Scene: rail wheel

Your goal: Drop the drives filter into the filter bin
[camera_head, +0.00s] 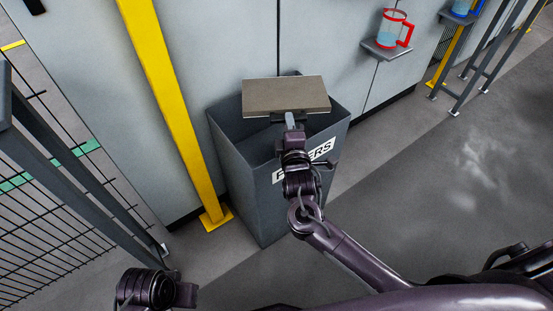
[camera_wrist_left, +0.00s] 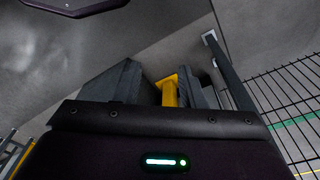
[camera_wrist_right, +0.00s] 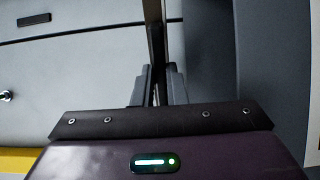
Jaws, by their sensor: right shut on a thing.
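The drives filter (camera_head: 285,95) is a flat grey-brown rectangular panel. In the head view it is over the open top of the filter bin (camera_head: 245,185), a dark grey tall bin with a white label, partly hidden by my right arm. My right gripper (camera_head: 290,117) is shut on the filter's near edge. In the right wrist view the filter (camera_wrist_right: 154,40) shows as a thin edge between the fingers (camera_wrist_right: 157,85). My left gripper (camera_wrist_left: 160,82) is open and empty in the left wrist view, its fingers well apart.
A yellow post (camera_head: 170,100) stands just left of the bin. A black mesh fence (camera_head: 50,220) is at the left. Grey wall panels (camera_head: 225,45) are behind. A red-handled jug (camera_head: 392,30) stands on a small wall shelf (camera_head: 386,50). Open floor (camera_head: 450,180) lies to the right.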

